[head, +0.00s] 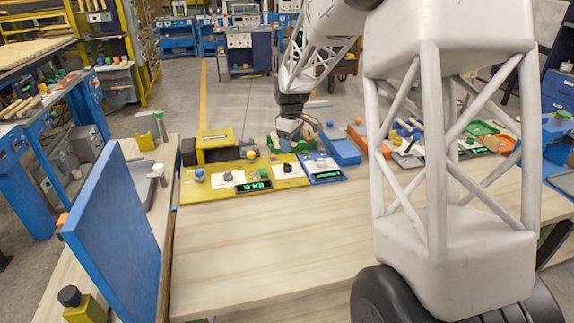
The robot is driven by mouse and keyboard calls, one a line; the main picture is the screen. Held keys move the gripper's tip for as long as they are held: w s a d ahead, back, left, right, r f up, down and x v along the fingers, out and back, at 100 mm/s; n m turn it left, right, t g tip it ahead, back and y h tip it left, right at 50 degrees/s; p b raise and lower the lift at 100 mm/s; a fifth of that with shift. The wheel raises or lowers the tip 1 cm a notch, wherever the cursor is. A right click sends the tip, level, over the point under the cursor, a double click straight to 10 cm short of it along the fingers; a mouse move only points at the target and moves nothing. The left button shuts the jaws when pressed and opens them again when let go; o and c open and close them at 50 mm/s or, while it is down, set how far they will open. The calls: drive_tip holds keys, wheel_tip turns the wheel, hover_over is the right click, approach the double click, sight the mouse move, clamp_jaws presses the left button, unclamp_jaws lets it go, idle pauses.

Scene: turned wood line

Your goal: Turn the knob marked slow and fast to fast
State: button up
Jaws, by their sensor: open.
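A yellow control panel (245,194) lies on the wooden bench, with white label plates on it. It bears a dark knob (228,176), another dark knob (287,168), a blue knob (199,174) and a green-lit display (253,186). A blue panel (335,179) with its own display (326,175) adjoins it on the right. The lettering is too small to read, so I cannot tell which knob is marked slow and fast. My gripper (288,143) is open above the back of the panels, near their join, apart from the dark knobs. Its fingertips are small and partly unclear.
A yellow housing (215,142) stands behind the panel's left part. A blue upright board (115,215) stands at the bench's left. Coloured parts and a green tray (481,128) lie at the right, partly behind my arm. The bench front (265,250) is clear.

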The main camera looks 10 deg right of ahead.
drive_tip(key=n, duration=0.2)
hover_over(288, 164)
wheel_tip(288, 164, down, 7)
drive_tip(key=shift+w+f, duration=0.15)
drive_tip(key=shift+f, duration=0.05)
drive_tip(key=shift+f, duration=0.1)
drive_tip(key=shift+f, duration=3.8)
drive_tip(key=shift+c, duration=0.2)
drive_tip(key=c, duration=0.9)
